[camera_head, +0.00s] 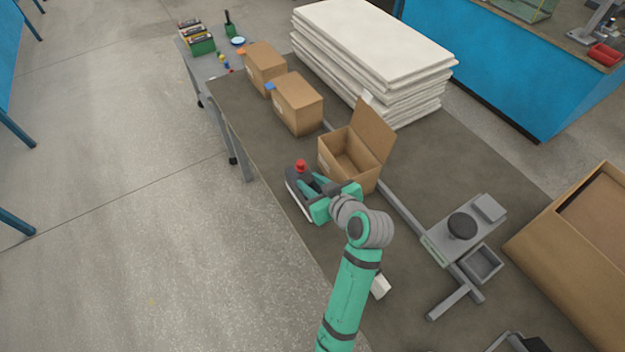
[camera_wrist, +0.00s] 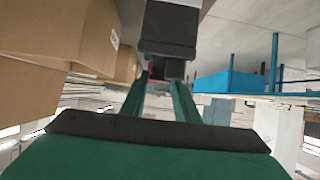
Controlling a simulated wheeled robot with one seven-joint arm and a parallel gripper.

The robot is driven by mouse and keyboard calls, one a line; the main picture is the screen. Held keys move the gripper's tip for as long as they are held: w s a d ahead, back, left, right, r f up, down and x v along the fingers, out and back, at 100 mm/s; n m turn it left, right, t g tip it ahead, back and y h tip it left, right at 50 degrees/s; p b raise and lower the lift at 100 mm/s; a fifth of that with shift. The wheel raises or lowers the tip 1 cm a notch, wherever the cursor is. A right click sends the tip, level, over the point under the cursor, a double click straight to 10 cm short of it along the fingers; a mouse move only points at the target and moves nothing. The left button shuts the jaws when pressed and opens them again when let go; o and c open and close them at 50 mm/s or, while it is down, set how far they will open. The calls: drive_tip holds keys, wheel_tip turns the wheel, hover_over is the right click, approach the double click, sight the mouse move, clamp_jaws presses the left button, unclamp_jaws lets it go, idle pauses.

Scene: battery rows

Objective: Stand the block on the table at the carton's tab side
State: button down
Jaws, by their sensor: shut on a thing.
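My gripper (camera_head: 312,192) is beside the near-left side of the open carton (camera_head: 364,178), over the table's left edge area. Its two green fingers (camera_wrist: 162,88) are shut on a dark grey block (camera_wrist: 168,32), seen at the top of the wrist view. In the head view a dark piece with a red top (camera_head: 300,165) shows at the gripper; the fingers hide part of it. The carton is brown, with one flap (camera_head: 375,130) raised on its far right side. I cannot tell whether the block touches the table (camera_head: 270,125).
Two closed cartons (camera_head: 298,105) (camera_head: 266,67) stand farther back along the table. A stack of white boards (camera_head: 375,45) is behind them. A grey fixture (camera_head: 465,235) is at right. A small white piece (camera_head: 381,285) lies beside my arm.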

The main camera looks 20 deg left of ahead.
drive_tip(key=shift+d+f, duration=0.3)
drive_tip(key=shift+f, duration=0.65)
drive_tip(key=shift+a+f, duration=0.1)
drive_tip(key=shift+f, duration=0.1)
drive_tip(key=shift+s+a, duration=0.1)
drive_tip(key=shift+a, duration=0.1)
drive_tip(key=c, duration=1.4)
unclamp_jaws()
drive_tip(key=shift+d+f, duration=0.15)
drive_tip(key=shift+f, duration=0.05)
drive_tip(key=shift+o, duration=0.2)
